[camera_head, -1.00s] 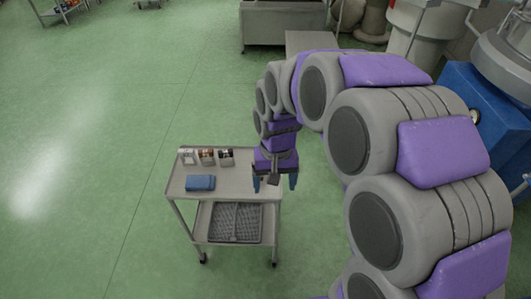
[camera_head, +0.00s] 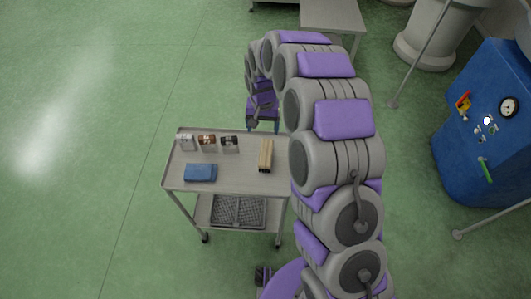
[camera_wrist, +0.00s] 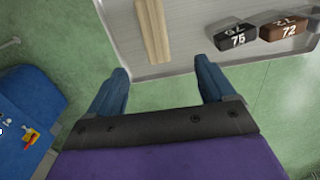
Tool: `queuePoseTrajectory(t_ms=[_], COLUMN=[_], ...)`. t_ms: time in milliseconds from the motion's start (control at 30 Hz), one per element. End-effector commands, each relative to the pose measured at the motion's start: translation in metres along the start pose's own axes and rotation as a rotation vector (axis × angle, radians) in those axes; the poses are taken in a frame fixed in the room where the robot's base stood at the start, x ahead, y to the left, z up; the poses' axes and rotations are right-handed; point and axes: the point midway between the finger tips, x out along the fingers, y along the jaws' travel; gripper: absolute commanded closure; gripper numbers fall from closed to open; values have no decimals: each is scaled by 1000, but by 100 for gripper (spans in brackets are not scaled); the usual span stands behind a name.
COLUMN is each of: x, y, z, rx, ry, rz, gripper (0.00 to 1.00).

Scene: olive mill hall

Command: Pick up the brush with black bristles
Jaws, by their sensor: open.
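A long, narrow brush with a light wooden back (camera_head: 266,152) lies on the right part of the cart's top (camera_head: 240,178). A dark strip shows at its lower side; the bristles are mostly hidden. My gripper (camera_head: 262,127) is at the cart's far edge, beyond the brush and apart from it. In the wrist view, my gripper (camera_wrist: 162,72) is open with nothing between its blue fingers. The wooden back (camera_wrist: 153,30) shows there beyond the fingertips, roughly in line with the gap, and its end is cut off by the picture's top edge.
Three small boxes (camera_head: 207,142) stand along the cart's far left side; the wrist view shows a black one (camera_wrist: 236,36) and a brown one (camera_wrist: 284,28). A folded blue cloth (camera_head: 200,173) lies nearer. A grey crate (camera_head: 238,211) is on the lower shelf. A blue machine (camera_head: 488,150) stands right.

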Motion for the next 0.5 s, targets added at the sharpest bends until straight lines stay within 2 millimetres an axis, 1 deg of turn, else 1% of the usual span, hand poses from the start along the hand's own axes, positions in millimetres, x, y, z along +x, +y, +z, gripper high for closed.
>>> queuePoseTrajectory(t_ms=[33,300,400,500], x=[11,65,84,99], y=[1,2,1,0], z=[0,1,0,0], rx=[1,-1,-2,-1], ry=[-3,-6,-2,-2], rz=[-1,1,0,0], gripper=[17,17,17,17])
